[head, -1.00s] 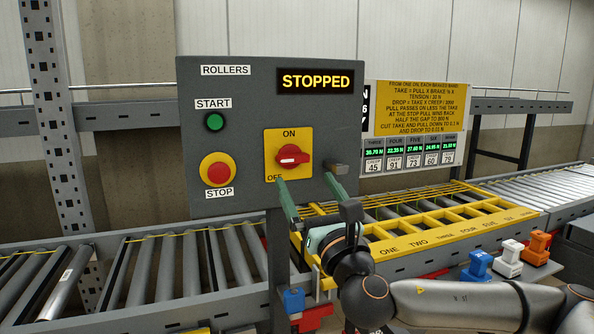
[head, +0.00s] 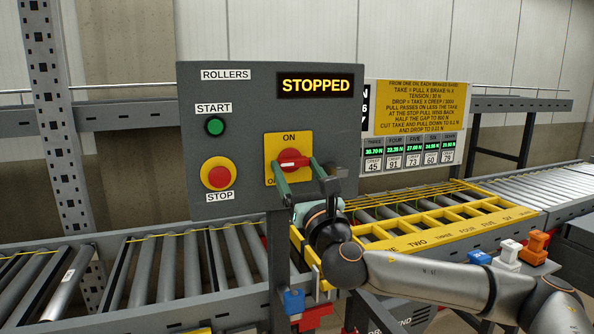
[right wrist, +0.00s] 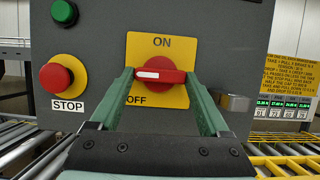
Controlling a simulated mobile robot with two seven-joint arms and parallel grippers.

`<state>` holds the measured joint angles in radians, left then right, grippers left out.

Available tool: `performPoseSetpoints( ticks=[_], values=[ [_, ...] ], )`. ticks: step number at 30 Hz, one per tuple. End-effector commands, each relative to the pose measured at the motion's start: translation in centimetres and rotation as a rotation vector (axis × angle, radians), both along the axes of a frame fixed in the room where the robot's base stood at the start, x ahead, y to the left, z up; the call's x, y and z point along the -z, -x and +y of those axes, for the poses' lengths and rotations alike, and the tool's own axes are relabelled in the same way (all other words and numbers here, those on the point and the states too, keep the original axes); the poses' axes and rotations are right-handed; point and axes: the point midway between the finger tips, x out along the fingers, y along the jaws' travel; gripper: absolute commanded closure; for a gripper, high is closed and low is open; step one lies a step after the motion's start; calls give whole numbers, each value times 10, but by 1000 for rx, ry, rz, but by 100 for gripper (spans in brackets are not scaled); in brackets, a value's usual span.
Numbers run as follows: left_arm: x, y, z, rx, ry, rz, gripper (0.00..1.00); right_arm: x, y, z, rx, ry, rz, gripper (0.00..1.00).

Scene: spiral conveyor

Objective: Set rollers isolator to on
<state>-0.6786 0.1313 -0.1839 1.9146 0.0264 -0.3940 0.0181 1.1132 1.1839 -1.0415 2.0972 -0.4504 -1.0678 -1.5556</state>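The rollers isolator is a red rotary handle (head: 291,161) on a yellow plate (head: 288,140) marked ON at the top and OFF at the lower left. The handle lies roughly level, with its white-marked end to the left in the right wrist view (right wrist: 160,76). My right gripper (head: 298,172) is open in front of the plate. In the right wrist view its green fingers (right wrist: 158,82) stand either side of the handle, near its two ends; I cannot tell whether they touch it. My left gripper is not in view.
The grey panel (head: 230,90) also carries a green START button (head: 215,126), a red STOP button (head: 217,174) and a display (head: 315,85) reading STOPPED. A grey block (right wrist: 234,102) juts out right of the plate. Roller conveyors (head: 170,262) run below.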

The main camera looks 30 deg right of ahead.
Motion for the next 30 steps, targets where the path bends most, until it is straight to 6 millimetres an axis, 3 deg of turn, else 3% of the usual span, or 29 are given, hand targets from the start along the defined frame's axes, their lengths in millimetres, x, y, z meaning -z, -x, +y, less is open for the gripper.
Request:
performPoseSetpoints(
  ticks=[2,13,23,30],
  values=[
    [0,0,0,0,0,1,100,0,0,0,0,0,0,34],
    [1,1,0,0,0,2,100,0,0,0,-1,0,0,75],
    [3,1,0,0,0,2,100,1,0,1,-1,-47,-10,76],
    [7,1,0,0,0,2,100,2,-1,3,-3,-193,-45,76]
  ],
)
